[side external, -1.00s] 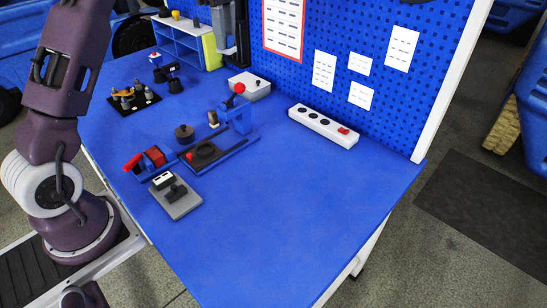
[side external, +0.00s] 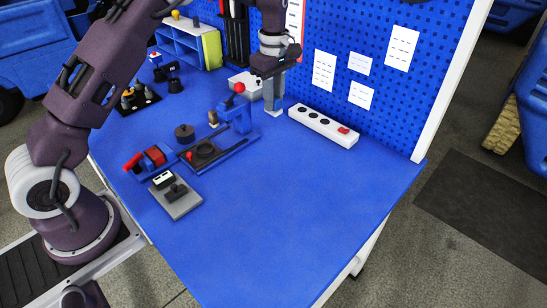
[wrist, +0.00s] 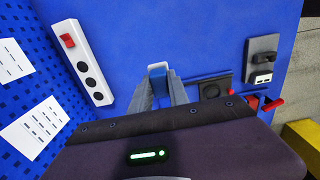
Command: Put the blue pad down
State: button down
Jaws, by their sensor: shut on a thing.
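My gripper (side external: 273,108) points down over the back of the blue table (side external: 290,200), between the grey box and the white power strip. In the wrist view my gripper (wrist: 157,70) has its grey fingertips close together, shut on a small darker blue piece (wrist: 158,73), which looks like the blue pad. Most of the pad is hidden by the fingers. I cannot tell whether it touches the table.
The white power strip (side external: 323,125) lies right of my gripper, before the pegboard. The grey box (side external: 243,84) is close behind left. A black disc (side external: 184,132), a red-handled clamp (side external: 150,160) and a grey switch block (side external: 174,196) stand left. The table's front right is clear.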

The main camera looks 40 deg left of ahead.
notch_tip(320, 180, down, 16)
jog(key=shift+f, duration=0.25)
jog(key=shift+f, duration=0.1)
jog(key=c, duration=1.3)
grip_release()
jog(key=shift+o, duration=0.2)
